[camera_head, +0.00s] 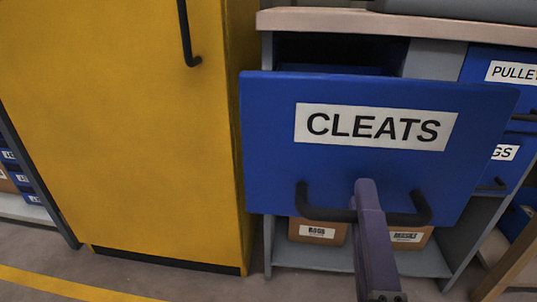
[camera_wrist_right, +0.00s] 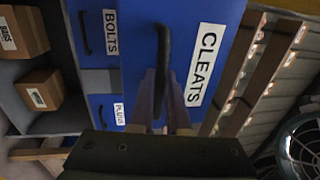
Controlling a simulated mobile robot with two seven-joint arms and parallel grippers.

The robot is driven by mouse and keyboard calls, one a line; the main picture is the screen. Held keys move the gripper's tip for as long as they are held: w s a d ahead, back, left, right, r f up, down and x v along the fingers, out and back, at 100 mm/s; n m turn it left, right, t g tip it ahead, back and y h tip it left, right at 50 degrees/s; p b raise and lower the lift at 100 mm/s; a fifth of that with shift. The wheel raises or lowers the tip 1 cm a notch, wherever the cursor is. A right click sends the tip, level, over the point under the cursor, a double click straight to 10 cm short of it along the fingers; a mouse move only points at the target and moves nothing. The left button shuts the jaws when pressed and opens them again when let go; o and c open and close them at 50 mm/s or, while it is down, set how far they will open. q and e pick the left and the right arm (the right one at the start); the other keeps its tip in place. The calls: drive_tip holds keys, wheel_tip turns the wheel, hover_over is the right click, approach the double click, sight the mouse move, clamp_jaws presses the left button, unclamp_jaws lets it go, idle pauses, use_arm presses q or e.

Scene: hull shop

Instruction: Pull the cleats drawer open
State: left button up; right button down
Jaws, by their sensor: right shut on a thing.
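The cleats drawer has a blue front (camera_head: 280,115) with a white CLEATS label (camera_head: 375,127). The front stands out ahead of the cabinet, with a dark opening above and behind it. Its black bar handle (camera_head: 405,219) is low on the front. My right gripper (camera_head: 366,192) is shut on the middle of this handle. In the right wrist view the handle (camera_wrist_right: 162,45) runs between the fingers of my right gripper (camera_wrist_right: 161,95), beside the drawer front (camera_wrist_right: 190,30). My left gripper is not in view.
A tall yellow cabinet (camera_head: 120,110) stands close on the left. The grey workbench (camera_head: 430,58) holds other blue drawers, including one marked BOLTS (camera_wrist_right: 90,35). Cardboard boxes (camera_head: 317,231) sit on the shelf below. Floor shows at the lower left.

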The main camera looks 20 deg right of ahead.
drive_tip(key=c, duration=1.2)
unclamp_jaws()
drive_tip(key=shift+o, duration=0.2)
drive_tip(key=shift+s, duration=0.1)
drive_tip(key=v, duration=1)
drive_tip(key=shift+a+r+p, duration=0.1)
drive_tip(key=shift+r+p, duration=0.05)
drive_tip(key=shift+p, duration=0.15)
